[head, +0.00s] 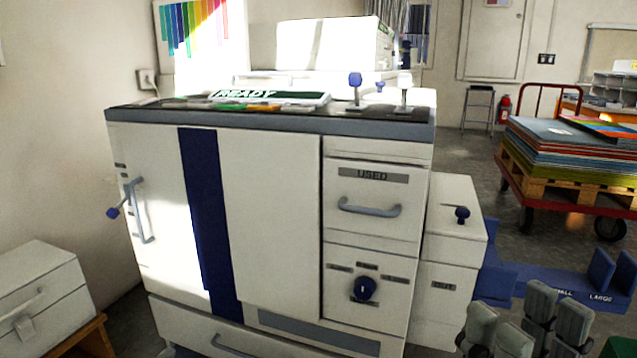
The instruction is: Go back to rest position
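My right gripper (526,322) shows at the bottom right, cut off by the lower edge. Its grey finger pads point up and stand apart, with nothing seen between them. It is in front of a blue holder (540,284) with labels, one reading LARGE. My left gripper is not recognisable in view. The large white machine (270,220) with a dark blue stripe fills the middle, and the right gripper is to the right of its front, apart from it in the picture.
A white case (45,290) sits on a wooden stand at the lower left. A small white cabinet (455,225) adjoins the machine's right side. A red cart (510,185) with stacked coloured sheets stands at the right. Grey floor shows between cabinet and cart.

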